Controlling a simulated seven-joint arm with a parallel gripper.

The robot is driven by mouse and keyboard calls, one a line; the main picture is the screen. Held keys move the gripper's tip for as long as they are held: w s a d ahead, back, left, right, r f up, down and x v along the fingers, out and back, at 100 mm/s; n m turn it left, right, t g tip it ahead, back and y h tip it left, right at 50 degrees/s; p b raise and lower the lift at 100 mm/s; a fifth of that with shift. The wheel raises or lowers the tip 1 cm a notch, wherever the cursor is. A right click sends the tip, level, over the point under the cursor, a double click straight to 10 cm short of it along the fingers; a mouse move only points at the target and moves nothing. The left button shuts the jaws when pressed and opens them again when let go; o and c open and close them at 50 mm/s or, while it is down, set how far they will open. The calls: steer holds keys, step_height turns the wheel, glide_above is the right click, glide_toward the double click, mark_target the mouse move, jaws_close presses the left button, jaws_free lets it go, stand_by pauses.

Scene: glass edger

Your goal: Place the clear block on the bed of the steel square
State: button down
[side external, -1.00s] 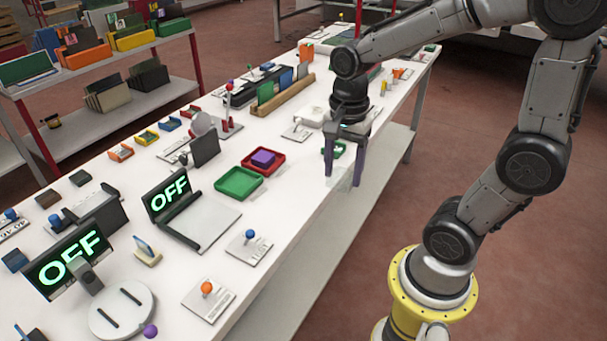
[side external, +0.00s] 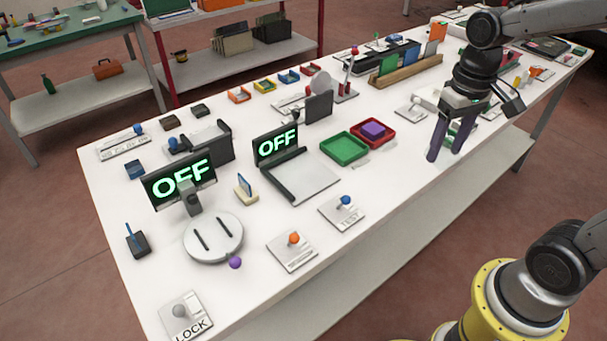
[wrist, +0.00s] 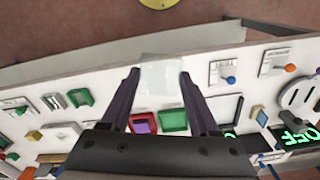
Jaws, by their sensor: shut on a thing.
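My gripper (side external: 446,152) is over the front part of the white bench, to the right of the red tray, with its fingers pointing down. In the wrist view my gripper (wrist: 159,74) is shut on the clear block (wrist: 160,78), a pale see-through piece held between the two fingertips. The block can hardly be made out in the side view. What looks like the steel square is a flat grey plate (side external: 312,180) with a dark bar along its left side, well to the left of my gripper. Its bed is bare. It also shows in the wrist view (wrist: 222,106).
A green tray (side external: 344,149) and a red tray (side external: 388,140) holding a purple block (side external: 373,130) stand between my gripper and the plate. An OFF display (side external: 277,145) stands behind the plate. A blue-knobbed TEST switch (side external: 345,203) is in front of it.

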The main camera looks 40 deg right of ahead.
steer(key=n, duration=0.1)
steer(key=w+n, duration=0.1)
steer(key=n, duration=0.2)
steer(key=shift+w+a+r, duration=0.25)
steer(key=shift+w+a, duration=0.05)
steer(key=w+a+n, duration=0.4)
steer(key=w+n, duration=0.1)
steer(key=n, duration=1.2)
glide_above(310, 176)
step_height(310, 176, down, 11)
steer(key=shift+s+r, duration=0.1)
steer(key=shift+r, duration=0.05)
steer(key=shift+f, duration=1.7)
